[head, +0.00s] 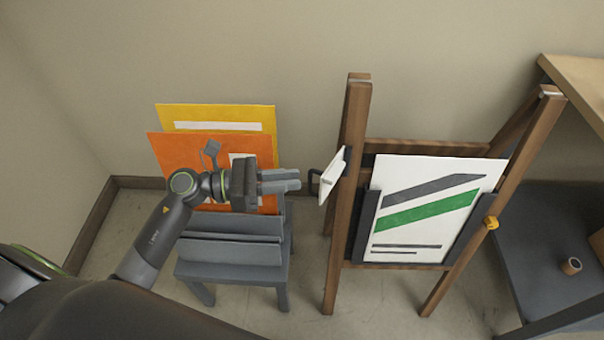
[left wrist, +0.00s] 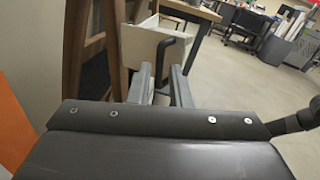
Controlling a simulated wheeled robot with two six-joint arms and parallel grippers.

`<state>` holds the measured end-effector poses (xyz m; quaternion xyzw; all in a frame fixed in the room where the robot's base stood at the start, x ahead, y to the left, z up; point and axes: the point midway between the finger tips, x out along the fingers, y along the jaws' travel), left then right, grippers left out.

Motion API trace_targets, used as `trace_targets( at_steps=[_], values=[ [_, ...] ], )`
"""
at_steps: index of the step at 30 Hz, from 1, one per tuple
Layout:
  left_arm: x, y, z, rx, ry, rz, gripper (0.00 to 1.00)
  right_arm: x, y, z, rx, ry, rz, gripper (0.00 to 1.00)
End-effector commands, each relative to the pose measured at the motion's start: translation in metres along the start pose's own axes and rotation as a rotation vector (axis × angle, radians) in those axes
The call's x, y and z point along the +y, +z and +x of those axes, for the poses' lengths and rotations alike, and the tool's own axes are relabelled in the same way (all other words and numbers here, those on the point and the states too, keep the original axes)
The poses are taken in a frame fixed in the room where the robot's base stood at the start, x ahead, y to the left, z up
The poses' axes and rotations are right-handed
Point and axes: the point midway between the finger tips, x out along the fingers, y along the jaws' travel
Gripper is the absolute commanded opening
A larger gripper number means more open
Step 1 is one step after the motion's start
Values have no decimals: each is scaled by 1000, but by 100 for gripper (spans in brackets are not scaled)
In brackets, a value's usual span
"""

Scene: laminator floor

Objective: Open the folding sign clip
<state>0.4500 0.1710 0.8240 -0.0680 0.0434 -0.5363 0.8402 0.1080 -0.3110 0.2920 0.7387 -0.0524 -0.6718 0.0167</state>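The wooden folding sign (head: 357,130) stands upright and holds a white board with dark and green stripes (head: 432,212). A white flap (head: 333,176) with a dark loop handle (head: 313,184) sticks out at its left post; I take it for the clip. My left gripper (head: 299,180) points right, its tips just left of the handle. In the left wrist view the fingers (left wrist: 160,88) are apart, and the dark handle (left wrist: 160,62) shows between and beyond them, in front of the pale flap (left wrist: 140,45). I cannot tell whether they touch it. My right gripper is out of view.
A grey rack (head: 232,253) with orange (head: 172,151) and yellow (head: 215,112) boards stands below and behind my left arm. A yellow piece (head: 491,222) sits on the sign's right post. A wooden-topped table (head: 580,85) and dark shelf (head: 545,235) stand at right.

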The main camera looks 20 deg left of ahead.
Motion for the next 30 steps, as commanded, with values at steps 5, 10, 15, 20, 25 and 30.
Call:
trace_targets(
  at_steps=[5, 10, 15, 20, 25, 30],
  values=[
    [0, 2, 21, -4, -1, 0, 18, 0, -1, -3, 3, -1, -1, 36],
    [0, 1, 31, -2, 0, 0, 18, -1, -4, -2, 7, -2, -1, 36],
    [0, 0, 34, 0, 0, 0, 18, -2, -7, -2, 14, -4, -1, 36],
    [0, 0, 34, 0, 0, 0, 18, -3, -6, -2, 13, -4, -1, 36],
    [0, 0, 33, 0, 0, 0, 0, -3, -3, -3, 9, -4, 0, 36],
    [0, 0, 33, 0, 0, 1, 0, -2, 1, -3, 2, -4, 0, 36]
  ],
)
